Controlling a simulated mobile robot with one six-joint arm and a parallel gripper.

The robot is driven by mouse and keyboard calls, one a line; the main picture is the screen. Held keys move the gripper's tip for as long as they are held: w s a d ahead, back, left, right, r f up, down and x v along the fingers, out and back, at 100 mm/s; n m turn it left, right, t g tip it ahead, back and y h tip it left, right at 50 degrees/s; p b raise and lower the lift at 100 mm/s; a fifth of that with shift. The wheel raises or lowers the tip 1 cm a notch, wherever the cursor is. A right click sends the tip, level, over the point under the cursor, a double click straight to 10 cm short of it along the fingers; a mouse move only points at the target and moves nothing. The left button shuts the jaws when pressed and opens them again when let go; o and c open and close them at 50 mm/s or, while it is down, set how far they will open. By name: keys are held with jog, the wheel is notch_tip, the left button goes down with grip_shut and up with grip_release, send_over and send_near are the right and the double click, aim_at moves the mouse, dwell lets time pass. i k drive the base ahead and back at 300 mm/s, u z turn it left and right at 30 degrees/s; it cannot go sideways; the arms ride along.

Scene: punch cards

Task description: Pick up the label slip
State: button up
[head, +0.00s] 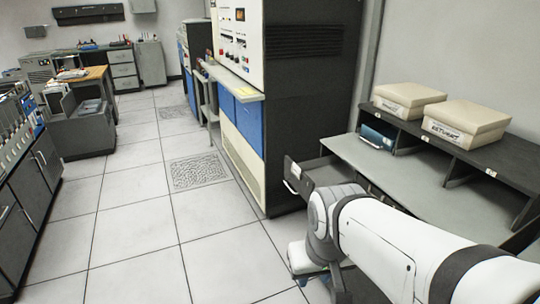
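I cannot pick out the label slip for certain in the head view. Two cream boxes, one at the back (408,93) and one nearer (480,116), stand on the desk's raised shelf with white labels on their fronts. My white arm reaches in from the lower right and bends down beside the desk. My gripper's fingers are hidden below or behind the arm, so I cannot see whether they hold anything.
The grey desk (388,168) is at the right, with a blue item (377,135) in a cubby. A dark drawer (293,178) stands out at its left end. The tall machine (310,110) is behind. Tiled floor (130,240) is clear at the left.

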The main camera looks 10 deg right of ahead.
aim_at(296, 169)
jog(key=k, duration=1.3)
jog(key=u, duration=0.5)
jog(key=i, duration=1)
jog(key=u, duration=0.4)
jog(key=i, duration=1.5)
jog(key=z, duration=0.8)
jog(key=i, duration=0.4)
jog(key=z, duration=0.25)
jog(key=k, duration=0.75)
jog(key=z, duration=0.2)
jog(key=i, duration=0.7)
